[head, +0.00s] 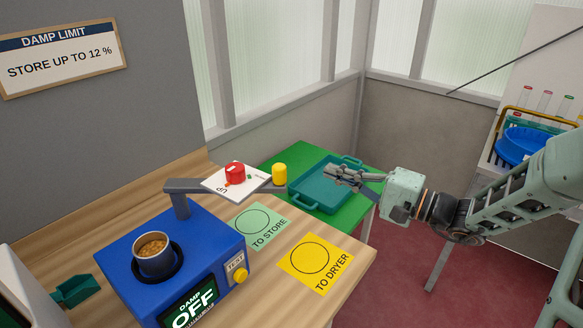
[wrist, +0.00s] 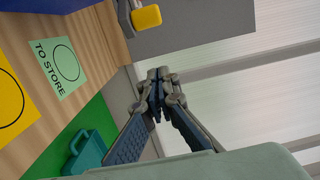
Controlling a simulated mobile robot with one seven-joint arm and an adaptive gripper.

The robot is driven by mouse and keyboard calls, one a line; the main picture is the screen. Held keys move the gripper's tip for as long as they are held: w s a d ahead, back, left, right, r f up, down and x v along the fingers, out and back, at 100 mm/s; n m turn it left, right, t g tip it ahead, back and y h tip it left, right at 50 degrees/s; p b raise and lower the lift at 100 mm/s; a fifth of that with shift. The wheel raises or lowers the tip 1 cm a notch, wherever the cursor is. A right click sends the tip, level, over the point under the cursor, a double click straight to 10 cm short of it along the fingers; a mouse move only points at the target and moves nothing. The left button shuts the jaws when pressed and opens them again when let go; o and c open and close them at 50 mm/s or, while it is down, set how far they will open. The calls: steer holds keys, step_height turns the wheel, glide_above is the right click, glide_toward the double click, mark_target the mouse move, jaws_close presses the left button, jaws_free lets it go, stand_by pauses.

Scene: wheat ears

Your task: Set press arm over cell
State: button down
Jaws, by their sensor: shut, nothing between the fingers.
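The blue damp meter (head: 190,262) stands on the wooden bench, its display reading OFF. Its metal cell (head: 153,262), filled with grain, is open on top. The grey press arm (head: 185,186) runs from a post at the meter's back out to the right, away from above the cell. A white plate (head: 222,180) with a red knob (head: 235,172) sits on the arm. A yellow grip (head: 279,174) stands at its right end and shows in the wrist view (wrist: 147,17). My gripper (head: 330,178) is shut and empty, right of the yellow grip and apart from it.
A green TO STORE card (head: 257,232) and a yellow TO DRYER card (head: 318,255) lie on the bench. A teal tray (head: 318,196) sits on a green surface below my gripper. A teal scoop (head: 76,290) lies left of the meter. A blue bowl (head: 520,145) stands far right.

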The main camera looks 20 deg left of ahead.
steer(key=a+p, duration=0.3)
steer(key=a, duration=0.6)
steer(key=shift+s+a+p, duration=0.3)
steer(key=shift+s+p, duration=0.1)
steer(key=shift+s, duration=0.05)
steer(key=shift+s+d+f, duration=0.1)
steer(key=shift+s, duration=0.05)
